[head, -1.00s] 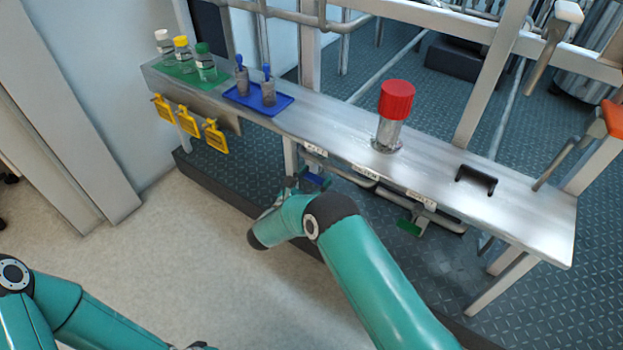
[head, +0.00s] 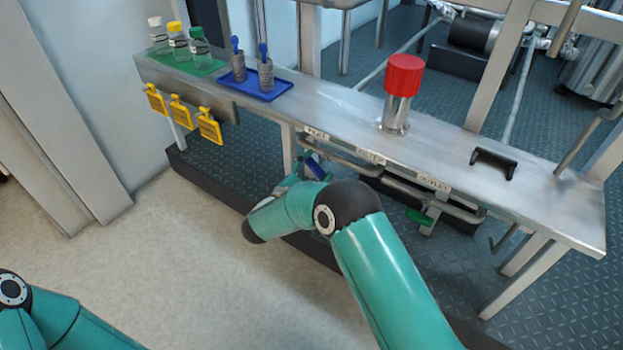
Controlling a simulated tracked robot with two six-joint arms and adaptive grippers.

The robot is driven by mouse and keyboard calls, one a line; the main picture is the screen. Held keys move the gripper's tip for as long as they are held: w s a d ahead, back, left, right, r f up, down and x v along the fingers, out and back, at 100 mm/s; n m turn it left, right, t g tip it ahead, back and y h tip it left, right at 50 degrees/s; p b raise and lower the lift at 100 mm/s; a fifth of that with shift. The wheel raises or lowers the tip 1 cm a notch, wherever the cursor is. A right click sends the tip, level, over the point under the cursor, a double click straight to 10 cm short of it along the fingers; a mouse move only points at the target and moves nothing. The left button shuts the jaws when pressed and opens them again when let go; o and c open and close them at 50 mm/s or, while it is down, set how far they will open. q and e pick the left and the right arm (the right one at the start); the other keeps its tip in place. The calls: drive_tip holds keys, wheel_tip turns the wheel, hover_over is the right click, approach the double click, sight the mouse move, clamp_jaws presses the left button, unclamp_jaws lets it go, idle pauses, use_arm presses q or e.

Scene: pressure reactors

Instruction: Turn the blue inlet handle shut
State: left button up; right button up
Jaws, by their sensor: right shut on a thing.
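The blue inlet handle (head: 316,168) is on the pipework below the front edge of the steel bench, under the leftmost label (head: 317,134). It slants down to the right and is partly hidden. My right gripper (head: 304,172) is at the handle and shut on it; its fingers are small and partly covered by my own wrist. My left arm shows at the lower left, with its gripper out of view.
A green handle (head: 419,216) is farther right on the pipework. The bench (head: 340,106) carries a red-capped cylinder (head: 404,76), a blue tray (head: 282,83), bottles and a black bracket (head: 494,160). Yellow tags (head: 181,113) hang at its left. The floor in front is clear.

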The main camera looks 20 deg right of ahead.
drive_tip(key=m+b, duration=0.3)
drive_tip(key=shift+s+d+f, duration=0.1)
drive_tip(key=shift+d+f, duration=0.2)
drive_tip(key=shift+f, duration=0.05)
drive_tip(key=shift+m+b, duration=0.75)
drive_tip(key=shift+m, duration=0.15)
drive_tip(key=shift+r+m+b, duration=0.1)
drive_tip(key=shift+m+b, duration=0.2)
drive_tip(key=shift+m, duration=2.4)
drive_tip(key=o, duration=1.1)
drive_tip(key=shift+o, duration=0.2)
drive_tip(key=shift+a, duration=0.1)
drive_tip(key=shift+a, duration=0.1)
